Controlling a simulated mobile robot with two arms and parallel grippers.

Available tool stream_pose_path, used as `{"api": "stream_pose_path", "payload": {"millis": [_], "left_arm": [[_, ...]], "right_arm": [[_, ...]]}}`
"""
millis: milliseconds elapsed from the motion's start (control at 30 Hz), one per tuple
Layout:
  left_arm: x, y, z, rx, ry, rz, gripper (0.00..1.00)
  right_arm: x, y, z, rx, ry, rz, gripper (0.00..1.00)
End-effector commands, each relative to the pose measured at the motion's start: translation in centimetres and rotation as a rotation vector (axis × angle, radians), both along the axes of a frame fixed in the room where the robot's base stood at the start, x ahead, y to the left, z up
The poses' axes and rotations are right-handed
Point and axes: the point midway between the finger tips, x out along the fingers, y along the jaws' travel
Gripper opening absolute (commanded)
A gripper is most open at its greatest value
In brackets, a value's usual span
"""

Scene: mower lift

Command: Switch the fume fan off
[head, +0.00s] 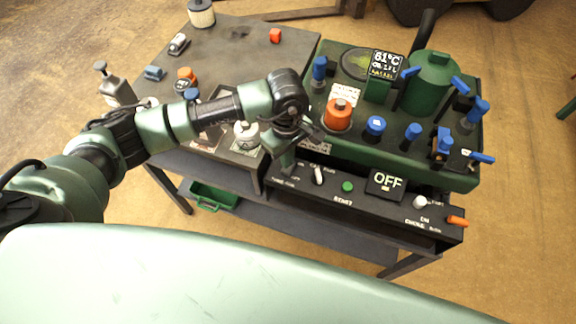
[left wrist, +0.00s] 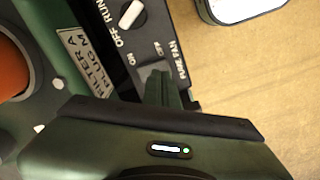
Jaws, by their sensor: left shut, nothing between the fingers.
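The fume fan switch (left wrist: 153,72) is a grey rocker at the end of the black control panel. The left wrist view shows it beside the FUME FAN lettering, with ON and another small label near it. My left gripper (left wrist: 166,92) is shut and empty, its fingertips right at the rocker. Whether they touch it, and which way the rocker is tipped, I cannot tell. In the head view my left gripper (head: 287,167) is over the left end of the control panel (head: 300,193) and hides most of the switch. My right gripper is not in view.
Behind stands the green machine deck with an orange cap (head: 338,114) and blue handles. A grey workbench (head: 235,50) with small items lies left.

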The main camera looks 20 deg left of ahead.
Motion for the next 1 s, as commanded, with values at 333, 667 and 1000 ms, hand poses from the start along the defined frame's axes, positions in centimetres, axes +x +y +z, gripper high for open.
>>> {"api": "stream_pose_path", "payload": {"millis": [333,667,1000], "left_arm": [[-0.01,-0.01,0.00,0.000,0.000,0.000,0.00],[0.00,0.00,-0.11,0.000,0.000,0.000,0.00],[0.01,0.01,-0.63,0.000,0.000,0.000,0.00]], "right_arm": [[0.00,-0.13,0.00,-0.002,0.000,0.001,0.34],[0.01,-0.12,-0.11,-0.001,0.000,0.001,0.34],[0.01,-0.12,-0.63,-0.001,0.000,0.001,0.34]]}}
